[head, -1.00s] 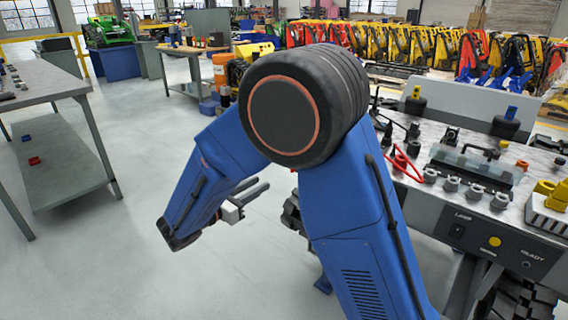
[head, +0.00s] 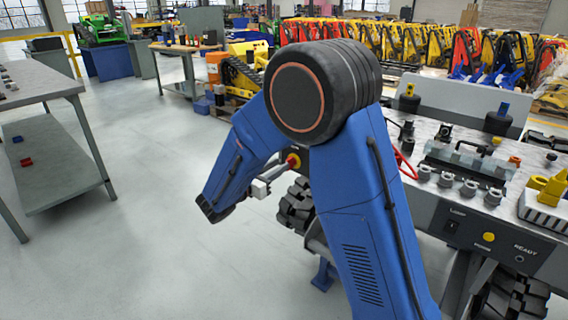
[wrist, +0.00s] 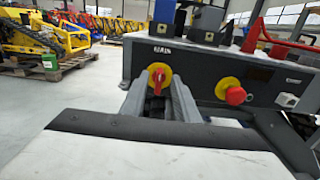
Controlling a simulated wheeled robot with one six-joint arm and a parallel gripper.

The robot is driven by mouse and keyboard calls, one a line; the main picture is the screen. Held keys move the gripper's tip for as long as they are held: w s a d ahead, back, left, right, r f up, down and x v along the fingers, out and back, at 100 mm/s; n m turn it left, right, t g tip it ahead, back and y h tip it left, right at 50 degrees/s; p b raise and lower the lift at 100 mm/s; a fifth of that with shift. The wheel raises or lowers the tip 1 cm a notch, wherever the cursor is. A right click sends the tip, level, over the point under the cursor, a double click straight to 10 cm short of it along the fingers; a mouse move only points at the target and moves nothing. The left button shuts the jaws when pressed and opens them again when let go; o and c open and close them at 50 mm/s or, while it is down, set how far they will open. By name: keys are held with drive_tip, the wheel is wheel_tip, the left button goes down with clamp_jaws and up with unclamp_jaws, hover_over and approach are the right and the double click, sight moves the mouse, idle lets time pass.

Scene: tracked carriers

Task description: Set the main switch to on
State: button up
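The main switch (wrist: 158,76) is a red rotary handle on a round yellow plate, under a "MAIN" label in the wrist view. Its handle looks roughly upright. My gripper (wrist: 157,88) has its two grey fingers apart, pointing at the switch, with the handle showing between the fingertips. I cannot tell whether they touch it. In the head view my gripper (head: 264,186) is at the carrier's left end, partly behind my arm. A red knob on yellow (head: 293,161) shows beside it; I cannot tell which control that is.
A red mushroom button (wrist: 235,95) on a yellow plate sits right of the switch on the same panel. The console front (head: 490,240) has lamps and a rocker. A grey workbench (head: 45,85) stands at left. Open floor (head: 170,200) lies between.

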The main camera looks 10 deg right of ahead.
drive_tip(key=shift+x, duration=1.9)
clamp_jaws()
